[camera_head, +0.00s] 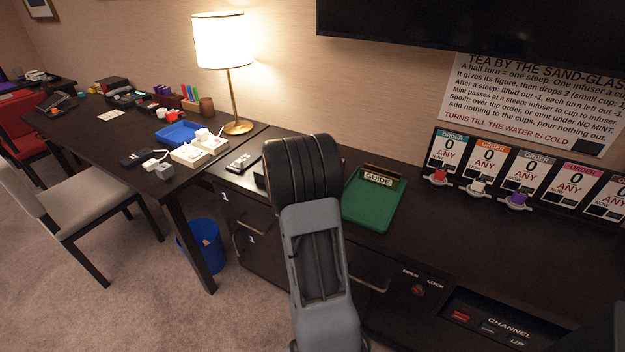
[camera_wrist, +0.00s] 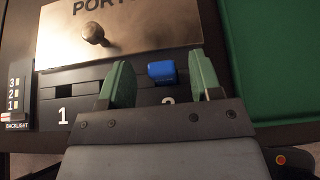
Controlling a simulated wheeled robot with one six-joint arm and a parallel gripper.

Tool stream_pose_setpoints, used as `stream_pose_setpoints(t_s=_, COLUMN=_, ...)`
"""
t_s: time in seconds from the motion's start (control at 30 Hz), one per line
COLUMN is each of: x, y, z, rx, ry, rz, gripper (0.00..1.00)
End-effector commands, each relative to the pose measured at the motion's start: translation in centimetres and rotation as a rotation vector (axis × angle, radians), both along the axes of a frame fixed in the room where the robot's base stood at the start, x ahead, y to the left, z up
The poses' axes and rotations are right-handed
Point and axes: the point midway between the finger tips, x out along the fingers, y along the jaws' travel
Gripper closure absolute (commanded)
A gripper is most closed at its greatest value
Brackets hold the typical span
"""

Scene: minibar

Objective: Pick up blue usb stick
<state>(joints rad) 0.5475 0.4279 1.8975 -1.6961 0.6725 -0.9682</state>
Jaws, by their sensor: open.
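In the wrist view a small blue block, the blue usb stick (camera_wrist: 162,72), sits at the right-hand slot of a dark panel, just below a brass plate. My gripper (camera_wrist: 163,80) is open, with one green finger on each side of the stick and visible gaps between. The digit under the stick is partly covered by my gripper. Whether the stick is inserted in the slot or rests on it is unclear. In the head view my arm hides the stick and my gripper's fingers.
The brass plate (camera_wrist: 140,32) carries a protruding knob (camera_wrist: 94,33). An empty slot (camera_wrist: 80,88) lies left, above a "1". A green tray (camera_head: 372,205) stands right of my arm in the head view; a lamp (camera_head: 225,45) and blue tray (camera_head: 181,133) stand left.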

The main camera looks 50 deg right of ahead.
Motion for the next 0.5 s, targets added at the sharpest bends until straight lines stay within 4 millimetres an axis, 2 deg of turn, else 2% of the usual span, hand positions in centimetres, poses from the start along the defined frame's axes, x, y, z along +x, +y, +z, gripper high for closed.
stream_pose_setpoints(t_s=0.2, x=0.5, y=-2.3, z=-1.2, rx=0.001, ry=0.001, rz=-0.001, gripper=0.42)
stream_pose_setpoints(t_s=0.5, x=0.7, y=-2.9, z=-1.5, rx=0.0, ry=0.0, rz=0.001, gripper=0.42)
